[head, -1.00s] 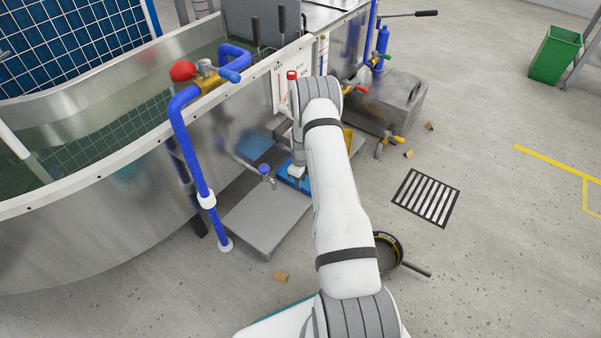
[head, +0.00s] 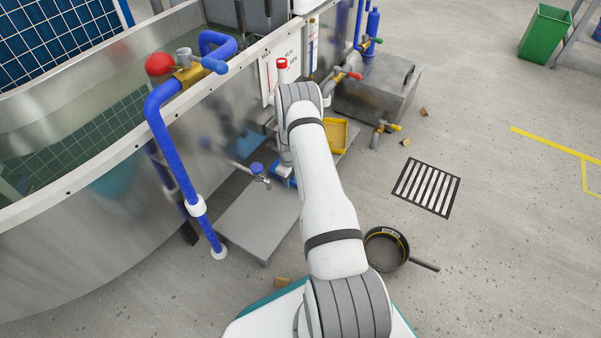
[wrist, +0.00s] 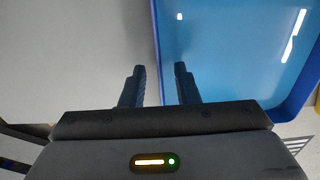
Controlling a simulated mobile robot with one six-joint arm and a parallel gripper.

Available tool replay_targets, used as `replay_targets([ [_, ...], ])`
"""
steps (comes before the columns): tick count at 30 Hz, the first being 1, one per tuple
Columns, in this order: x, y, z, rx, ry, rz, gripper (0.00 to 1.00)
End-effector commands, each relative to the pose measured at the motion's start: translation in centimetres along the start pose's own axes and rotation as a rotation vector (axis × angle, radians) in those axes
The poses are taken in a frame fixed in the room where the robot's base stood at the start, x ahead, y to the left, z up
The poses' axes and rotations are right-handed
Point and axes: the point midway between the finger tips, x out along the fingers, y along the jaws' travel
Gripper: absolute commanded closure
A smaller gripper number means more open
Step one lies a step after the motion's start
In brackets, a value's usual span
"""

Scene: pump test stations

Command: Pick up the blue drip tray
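The blue drip tray (wrist: 230,60) fills the right of the wrist view, shallow and glossy, with a raised rim. In the head view only a blue bit of the tray (head: 279,181) shows by the end of my arm; the rest is hidden behind the arm. My gripper (wrist: 159,76) is open at the tray's left rim. One finger is outside the rim and the other is on the tray's inner side, with the rim between them. Gaps show on both sides, so it does not look gripped. The fingertips' height relative to the rim is hard to tell.
A grey plate (head: 250,220) lies left of my arm. A yellow tray (head: 337,135) stands just beyond the wrist. A blue pipe (head: 175,145) and the steel tank (head: 90,230) bound the left. A black pan (head: 386,249) lies right; floor beyond it is mostly open.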

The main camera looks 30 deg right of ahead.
Motion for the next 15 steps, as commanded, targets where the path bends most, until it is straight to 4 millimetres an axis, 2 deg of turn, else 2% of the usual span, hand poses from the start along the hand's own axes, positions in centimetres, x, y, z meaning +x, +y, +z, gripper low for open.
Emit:
replay_targets([
  [1,1.07,0.04,0.01,-0.001,0.0,0.0,0.72],
  [2,1.26,0.04,0.03,-0.001,0.0,0.0,0.72],
  [9,1.22,0.08,0.07,-0.002,0.0,0.0,0.72],
  [15,1.21,0.1,0.09,-0.002,0.0,0.0,0.88],
])
